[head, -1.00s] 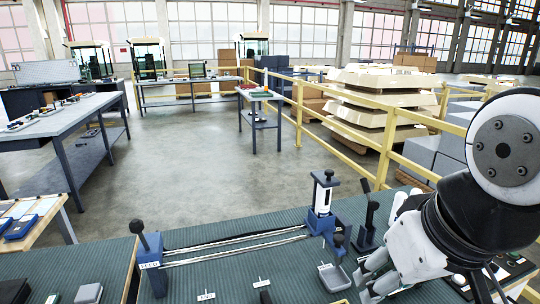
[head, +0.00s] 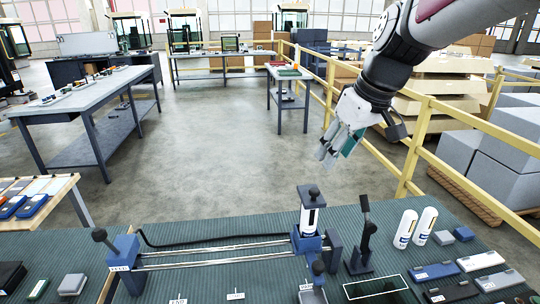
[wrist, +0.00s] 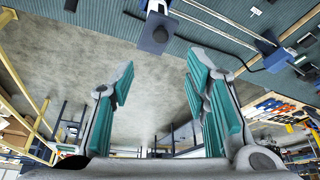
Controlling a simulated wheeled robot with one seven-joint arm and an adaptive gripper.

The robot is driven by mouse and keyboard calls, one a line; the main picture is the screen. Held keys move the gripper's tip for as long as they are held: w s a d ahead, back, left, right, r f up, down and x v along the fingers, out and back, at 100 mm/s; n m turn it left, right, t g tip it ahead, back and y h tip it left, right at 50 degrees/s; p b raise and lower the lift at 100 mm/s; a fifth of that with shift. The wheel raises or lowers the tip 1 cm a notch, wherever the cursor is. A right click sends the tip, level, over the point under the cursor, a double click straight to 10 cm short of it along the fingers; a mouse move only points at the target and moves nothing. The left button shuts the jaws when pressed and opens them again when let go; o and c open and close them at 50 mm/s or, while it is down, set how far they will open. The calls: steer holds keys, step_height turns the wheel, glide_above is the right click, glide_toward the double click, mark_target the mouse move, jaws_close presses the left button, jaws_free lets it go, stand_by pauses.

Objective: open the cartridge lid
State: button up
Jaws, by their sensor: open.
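On the bench, a blue fixture (head: 308,243) holds an upright white cartridge (head: 309,217) under a dark cap with a knob (head: 311,195). I cannot tell for sure which part is the cartridge lid. Two metal rails (head: 215,251) run left from the fixture to a blue end block (head: 124,266) with a black-knobbed handle. My gripper (head: 333,150) is above and behind the fixture, apart from it, with teal-padded fingers pointing down and left. In the wrist view my gripper (wrist: 160,68) is open and empty, and the fixture's cap (wrist: 158,35) shows beyond the fingertips.
A dark lever stand (head: 361,250) stands right of the fixture. Two white cylinders (head: 414,229) stand farther right, beside blue and grey blocks. A black cable (head: 190,243) lies behind the rails. A yellow railing (head: 410,165) runs behind the bench. The floor beyond is open.

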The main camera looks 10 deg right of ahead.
mark_target(315, 190)
steer(key=x, duration=1.2)
steer(key=shift+a+f, duration=0.1)
steer(key=shift+f, duration=0.3)
jaws_close()
